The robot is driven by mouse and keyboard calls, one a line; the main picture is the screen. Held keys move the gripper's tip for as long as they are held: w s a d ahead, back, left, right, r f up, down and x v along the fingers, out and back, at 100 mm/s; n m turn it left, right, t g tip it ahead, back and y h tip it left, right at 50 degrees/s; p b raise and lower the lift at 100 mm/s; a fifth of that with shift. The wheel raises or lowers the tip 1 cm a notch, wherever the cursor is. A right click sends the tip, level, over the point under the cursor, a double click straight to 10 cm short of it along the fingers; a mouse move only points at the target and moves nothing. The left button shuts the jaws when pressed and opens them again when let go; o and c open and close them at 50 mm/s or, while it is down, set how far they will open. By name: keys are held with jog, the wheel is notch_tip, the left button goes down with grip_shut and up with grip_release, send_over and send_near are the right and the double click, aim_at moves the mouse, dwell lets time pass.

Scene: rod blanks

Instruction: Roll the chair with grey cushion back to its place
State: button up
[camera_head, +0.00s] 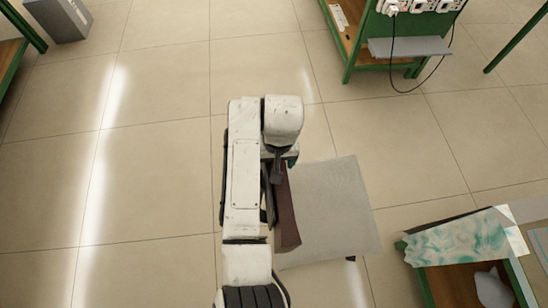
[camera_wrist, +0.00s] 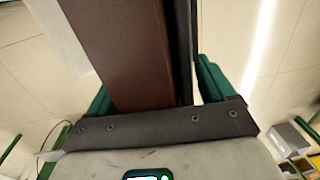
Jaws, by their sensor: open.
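The chair with the grey cushion stands on the floor right of my arm in the head view. Its flat grey cushion (camera_head: 340,212) shows from above, and its brown backrest (camera_head: 287,215) rises along the cushion's left side. My gripper (camera_head: 287,160) is at the far end of the backrest, partly hidden by my wrist. In the wrist view, the brown backrest (camera_wrist: 120,50) stands between the two green fingers of my open gripper (camera_wrist: 153,84). A gap shows by the right finger. A corner of the cushion shows at upper left. The chair's legs and wheels are mostly hidden.
A workbench (camera_head: 355,50) with a green frame and sockets stands at top right, its cable hanging down. Another table (camera_head: 460,285) with a teal-patterned sheet (camera_head: 460,240) is at lower right, close to the cushion. A grey bin (camera_head: 60,20) is at top left. The left floor is clear.

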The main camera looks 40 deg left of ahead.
grip_shut()
dwell(0.7)
jog(key=shift+r, duration=0.1)
jog(key=d+p, duration=0.2)
jog(key=p, duration=0.1)
jog(key=s+d+p, duration=0.1)
jog(key=d+p, duration=0.1)
jog(key=p, duration=0.1)
jog(key=shift+s+d+r, duration=0.15)
jog(key=shift+s+d, duration=0.05)
jog(key=shift+d, duration=0.1)
jog(key=s+d, duration=0.2)
jog(key=d, duration=0.6)
jog(key=s+d+p, duration=0.1)
jog(key=s+d, duration=0.2)
jog(key=d, duration=0.5)
jog(key=shift+s+d+f, duration=0.15)
jog(key=shift+d+f, duration=0.05)
